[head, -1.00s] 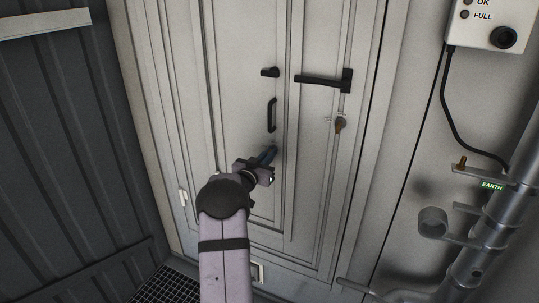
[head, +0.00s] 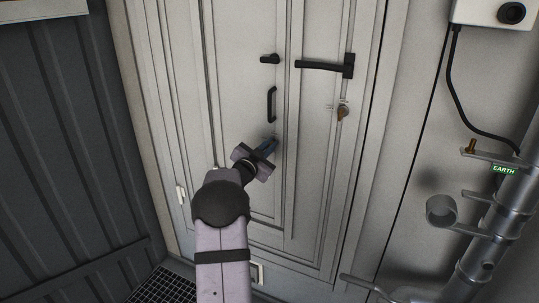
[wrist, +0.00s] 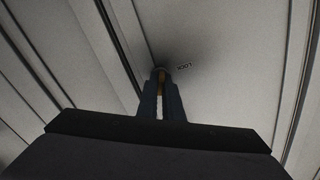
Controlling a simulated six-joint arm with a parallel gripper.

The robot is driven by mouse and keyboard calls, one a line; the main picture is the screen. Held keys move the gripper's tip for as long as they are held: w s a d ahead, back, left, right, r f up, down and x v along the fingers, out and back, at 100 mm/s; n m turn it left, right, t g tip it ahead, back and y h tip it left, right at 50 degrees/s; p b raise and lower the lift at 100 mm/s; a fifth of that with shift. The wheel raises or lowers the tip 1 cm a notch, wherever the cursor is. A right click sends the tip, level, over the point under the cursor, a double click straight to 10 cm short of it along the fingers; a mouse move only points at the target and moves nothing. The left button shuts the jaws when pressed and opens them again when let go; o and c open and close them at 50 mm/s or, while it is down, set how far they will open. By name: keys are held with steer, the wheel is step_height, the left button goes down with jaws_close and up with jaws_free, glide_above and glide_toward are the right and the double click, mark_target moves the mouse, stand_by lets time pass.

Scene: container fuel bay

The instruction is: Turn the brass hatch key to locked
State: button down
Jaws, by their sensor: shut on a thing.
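My gripper (head: 268,147) is at the pale panelled door, below the black pull handle (head: 271,104). In the wrist view its two blue fingers (wrist: 160,98) are shut on a narrow brass piece, which looks like the brass key (wrist: 160,80). The piece meets a small round fitting (wrist: 158,70) on the door face. The fingers hide most of it, so its turn angle cannot be told. Small dark lettering (wrist: 184,67) beside the fitting is too small to read surely. A second brass-coloured key-like piece (head: 342,113) hangs farther right on the door, apart from my gripper.
A black lever handle (head: 325,66) and a small black knob (head: 270,59) are on the door above. At right are pipes (head: 470,262), a cable, a brass stud (head: 471,146) and a green EARTH label (head: 503,170). A dark corrugated wall (head: 55,150) stands at left.

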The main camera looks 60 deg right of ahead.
steer(key=m+b, duration=0.3)
steer(key=b, duration=0.1)
steer(key=shift+f+m, duration=0.25)
steer(key=shift+m, duration=0.15)
steer(key=m+b, duration=0.3)
steer(key=shift+s+f+m, duration=0.1)
steer(key=shift+m, duration=0.2)
steer(key=m+b, duration=0.2)
steer(key=shift+m+b, duration=0.3)
steer(key=shift+b, duration=0.05)
steer(key=shift+m+b, duration=1)
steer(key=shift+m, duration=0.3)
steer(key=shift+r, duration=0.2)
steer(key=c, duration=1.9)
jaws_free()
